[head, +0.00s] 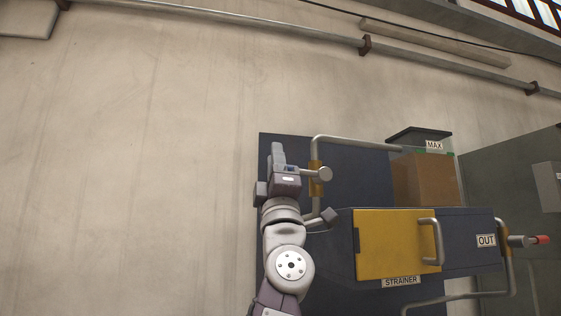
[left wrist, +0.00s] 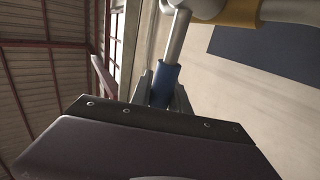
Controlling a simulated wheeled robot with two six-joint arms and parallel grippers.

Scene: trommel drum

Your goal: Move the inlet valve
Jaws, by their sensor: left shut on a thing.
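The inlet valve has a blue handle (left wrist: 165,84) on a grey stem (left wrist: 178,38), seen in the left wrist view. In the head view its grey round end (head: 325,174) shows beside a yellow collar (head: 315,180) on the inlet pipe. My left gripper (head: 288,172) is at the valve, just left of the pipe. In the left wrist view its two fingers (left wrist: 163,92) stand on either side of the blue handle and are shut on it. The handle is hidden behind the gripper in the head view. My right gripper is not in view.
A dark housing with a yellow strainer door (head: 390,245) and grey door handle (head: 431,242) is right of my arm. A red-tipped outlet handle (head: 541,240) sits by the OUT label. A brown-filled tank (head: 425,180) stands behind. The wall on the left is clear.

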